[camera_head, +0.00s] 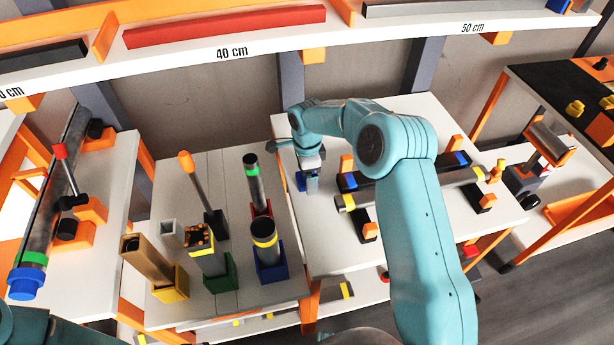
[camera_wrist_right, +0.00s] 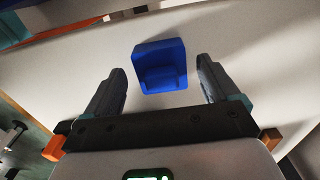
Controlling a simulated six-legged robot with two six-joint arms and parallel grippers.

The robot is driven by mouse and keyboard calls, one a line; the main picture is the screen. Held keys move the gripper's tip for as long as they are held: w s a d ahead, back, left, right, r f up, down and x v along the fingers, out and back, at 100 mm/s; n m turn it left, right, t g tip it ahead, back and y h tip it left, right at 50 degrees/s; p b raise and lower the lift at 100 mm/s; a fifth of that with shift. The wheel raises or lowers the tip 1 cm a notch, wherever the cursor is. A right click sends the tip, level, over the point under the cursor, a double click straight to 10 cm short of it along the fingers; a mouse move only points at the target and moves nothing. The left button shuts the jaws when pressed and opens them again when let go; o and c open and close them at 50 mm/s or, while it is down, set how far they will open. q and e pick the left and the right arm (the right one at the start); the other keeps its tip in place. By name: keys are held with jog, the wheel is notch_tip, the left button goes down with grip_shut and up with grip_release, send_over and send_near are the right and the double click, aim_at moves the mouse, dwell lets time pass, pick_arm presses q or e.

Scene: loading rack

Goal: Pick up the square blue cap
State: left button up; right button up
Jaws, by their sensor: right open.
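The square blue cap (camera_wrist_right: 160,66) sits on the white table top in the right wrist view. It lies ahead of my right gripper (camera_wrist_right: 161,84), roughly centred between the two open fingers, with a visible gap on each side. In the head view the blue cap (camera_head: 301,181) shows as a small patch at the left edge of the right-hand table, partly hidden by my right gripper (camera_head: 311,186), which points down there. Whether the fingers have come down around the cap is hard to tell. Only a piece of my left arm shows at the lower left.
A left-hand table (camera_head: 222,310) holds upright tubes in coloured square holders, including a blue holder (camera_head: 270,268). A long shelf (camera_head: 200,55) with bars runs above the tables. White table top around the cap is clear.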

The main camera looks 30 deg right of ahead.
jog(key=shift+w+f, duration=0.15)
jog(key=shift+f, duration=0.35)
jog(key=shift+r, duration=0.15)
jog(key=c, duration=1.1)
notch_tip(320, 180, up, 10)
jog(key=shift+f+b, duration=0.1)
jog(key=shift+b, duration=0.2)
